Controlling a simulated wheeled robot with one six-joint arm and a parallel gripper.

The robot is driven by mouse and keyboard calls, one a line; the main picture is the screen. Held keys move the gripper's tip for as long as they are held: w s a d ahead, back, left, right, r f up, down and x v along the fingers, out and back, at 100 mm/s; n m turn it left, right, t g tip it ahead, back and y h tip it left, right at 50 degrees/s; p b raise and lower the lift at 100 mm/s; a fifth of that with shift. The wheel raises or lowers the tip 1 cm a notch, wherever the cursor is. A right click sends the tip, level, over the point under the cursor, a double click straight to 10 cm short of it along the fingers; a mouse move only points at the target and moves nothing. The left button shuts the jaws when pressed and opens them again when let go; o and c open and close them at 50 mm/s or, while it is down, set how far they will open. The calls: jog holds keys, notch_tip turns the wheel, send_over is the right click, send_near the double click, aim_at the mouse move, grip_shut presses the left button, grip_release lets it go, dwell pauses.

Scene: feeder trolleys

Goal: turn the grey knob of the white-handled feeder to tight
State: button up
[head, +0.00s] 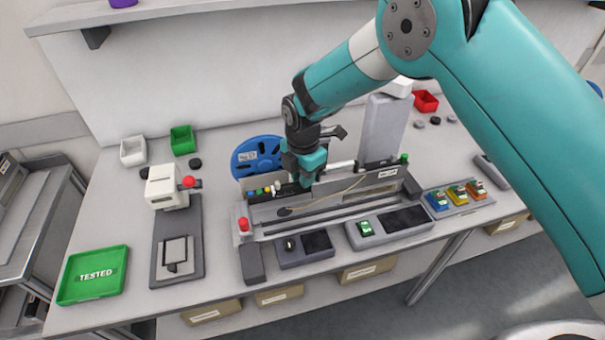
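The feeder (345,188) lies lengthwise in a fixture in the middle of the table. A white bar (342,166), which looks like its handle, shows just right of my gripper. A blue reel (250,158) stands at its back left. My gripper (303,180) points down over the left-middle part of the feeder, at or just above it. Its fingers are small and partly hidden, so I cannot tell whether they are open or touching anything. I cannot make out the grey knob; it may be hidden behind the gripper.
A red-topped post (243,224) and a tall grey block (384,127) stand close by. A white press-like device (168,187) and green TESTED tray (93,275) are at left. Coloured blocks (457,194) lie at right.

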grip_shut()
jog(key=m+b, duration=0.2)
jog(key=shift+f+m, duration=0.1)
jog(key=shift+m, duration=0.3)
jog(key=m+b, duration=0.1)
jog(key=m, duration=0.2)
jog(key=shift+m+b, duration=0.3)
jog(key=shift+b, duration=0.05)
jog(key=m+b, duration=0.1)
jog(key=m, duration=0.4)
jog(key=shift+m+b, duration=0.35)
jog(key=shift+m, duration=0.05)
jog(key=shift+r, duration=0.2)
jog(key=o, duration=0.5)
grip_release()
